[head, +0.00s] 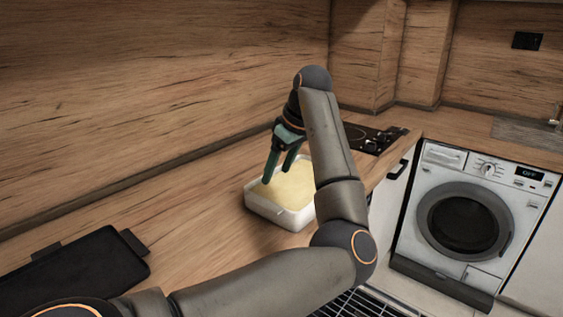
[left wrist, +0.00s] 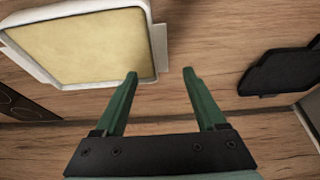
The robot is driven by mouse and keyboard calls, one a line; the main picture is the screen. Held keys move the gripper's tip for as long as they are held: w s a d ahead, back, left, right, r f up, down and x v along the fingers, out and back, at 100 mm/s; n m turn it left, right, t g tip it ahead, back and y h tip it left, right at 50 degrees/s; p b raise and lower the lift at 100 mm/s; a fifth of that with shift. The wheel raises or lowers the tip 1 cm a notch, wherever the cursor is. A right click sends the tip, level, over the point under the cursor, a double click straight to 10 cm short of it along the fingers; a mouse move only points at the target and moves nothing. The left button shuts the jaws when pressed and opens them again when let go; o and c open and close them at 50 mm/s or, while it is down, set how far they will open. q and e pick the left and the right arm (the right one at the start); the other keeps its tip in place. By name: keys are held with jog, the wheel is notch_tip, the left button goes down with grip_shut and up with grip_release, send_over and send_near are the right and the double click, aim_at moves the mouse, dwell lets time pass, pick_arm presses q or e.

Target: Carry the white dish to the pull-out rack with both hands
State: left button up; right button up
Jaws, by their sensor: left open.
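The white dish (head: 281,216) is a square dish with a pale yellow filling, standing on the wooden counter in the head view. It also shows at the upper left of the left wrist view (left wrist: 153,38). My left gripper (head: 277,170) is open above the dish's left part in the head view, with nothing between its fingers. In the left wrist view (left wrist: 160,75), one fingertip overlaps the dish's edge and the other is over bare counter. I cannot tell whether a finger touches the dish. A dark wire rack (head: 352,304) shows below the counter, partly hidden by my left arm. My right gripper is not in view.
A black tray or board (head: 75,272) lies on the counter at left; a dark flat object (left wrist: 280,70) shows in the left wrist view. A black hob (head: 368,138) is behind the dish. A washing machine (head: 466,218) stands at right.

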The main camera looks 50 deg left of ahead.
aim_at(264, 202)
pick_arm(q)
jog(key=x, duration=1)
jog(key=shift+s+b, duration=0.1)
jog(key=shift+b, duration=0.25)
jog(key=shift+c, duration=0.2)
grip_shut()
dwell(0.7)
